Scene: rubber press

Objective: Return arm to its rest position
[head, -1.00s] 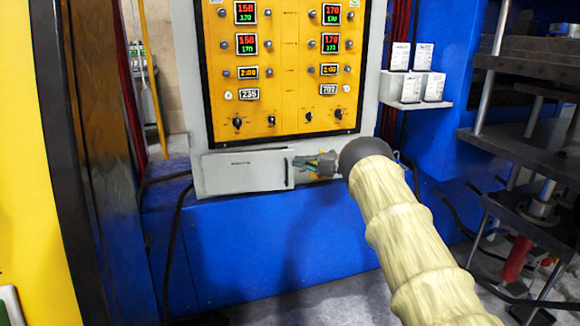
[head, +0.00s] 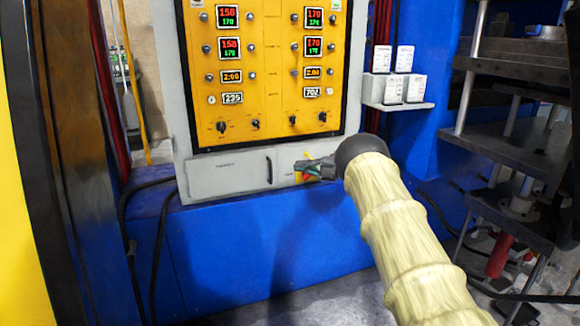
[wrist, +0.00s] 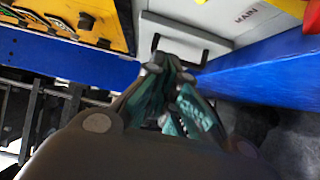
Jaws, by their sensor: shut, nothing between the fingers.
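My gripper (head: 312,167) is at the lower right of the control cabinet, at the end of my cream-sleeved arm. In the wrist view its dark fingers with green pads (wrist: 172,78) are together and hold nothing. A red and yellow switch (head: 302,174) is partly hidden behind the fingers in the head view. The grey panel door (head: 225,172) with a dark handle (head: 268,170) is left of the gripper and looks flush with the cabinet. I cannot tell the gap between fingers and cabinet.
A yellow control panel (head: 270,85) with lit displays is above the gripper. A small shelf (head: 400,105) with several white boxes is to its right. A dark metal press rack (head: 520,150) stands at the far right. A yellow surface (head: 18,170) fills the left edge.

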